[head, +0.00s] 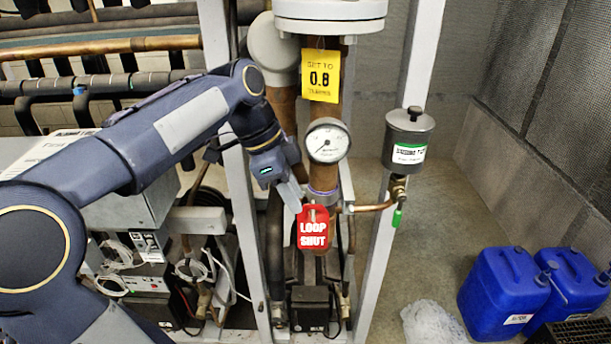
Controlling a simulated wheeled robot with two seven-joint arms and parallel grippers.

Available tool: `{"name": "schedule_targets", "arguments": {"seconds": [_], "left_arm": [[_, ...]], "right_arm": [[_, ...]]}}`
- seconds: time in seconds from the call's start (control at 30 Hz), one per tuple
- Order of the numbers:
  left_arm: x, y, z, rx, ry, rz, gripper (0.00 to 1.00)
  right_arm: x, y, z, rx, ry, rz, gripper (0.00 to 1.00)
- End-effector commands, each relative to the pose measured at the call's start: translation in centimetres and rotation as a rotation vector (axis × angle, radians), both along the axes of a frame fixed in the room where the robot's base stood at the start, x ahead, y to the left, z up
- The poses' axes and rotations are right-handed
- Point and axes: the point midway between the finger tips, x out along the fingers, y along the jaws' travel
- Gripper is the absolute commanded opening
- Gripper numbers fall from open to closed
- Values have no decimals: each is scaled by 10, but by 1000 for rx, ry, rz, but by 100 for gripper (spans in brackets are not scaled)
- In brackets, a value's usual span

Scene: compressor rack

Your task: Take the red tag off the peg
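The red tag (312,236), lettered "LOOP SHUT", hangs upright in front of the copper pipework below the round gauge. The peg is hard to make out at the tag's top edge. My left gripper (296,198) reaches in from the left, its pale fingers pointing down at the tag's upper left corner. The fingertips look to be at or very near the tag; whether they touch or grip it I cannot tell. The fingers overlap in this view, so their gap is hidden. My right gripper is out of view.
A grey canister (408,140) with a green-handled valve is to the right, beside a pale upright post (384,220). Blue jugs (503,291) stand on the floor at right.

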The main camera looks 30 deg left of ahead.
Motion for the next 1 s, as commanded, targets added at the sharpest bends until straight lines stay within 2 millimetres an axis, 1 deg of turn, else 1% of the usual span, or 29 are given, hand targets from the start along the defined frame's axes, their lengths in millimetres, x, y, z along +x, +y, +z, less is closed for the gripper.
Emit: {"name": "schedule_targets", "arguments": {"seconds": [0.13, 0.4, 0.5, 0.7, 0.93, 0.97, 1.0], "left_arm": [[4, -3, -11, 2, -1, -15, 28], [10, -18, -50, 1, 1, -14, 28], [12, -22, -60, 1, 1, -13, 28], [14, -26, -70, 2, -3, -12, 28], [15, -26, -70, 2, -3, -11, 28], [15, -26, -70, 2, -3, -11, 26], [14, -26, -70, 2, -3, -11, 20]], "right_arm": [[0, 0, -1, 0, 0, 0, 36], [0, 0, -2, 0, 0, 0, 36], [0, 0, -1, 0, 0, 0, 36], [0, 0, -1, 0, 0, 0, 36], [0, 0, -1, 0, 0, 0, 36], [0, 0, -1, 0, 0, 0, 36], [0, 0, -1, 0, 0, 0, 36]]}}
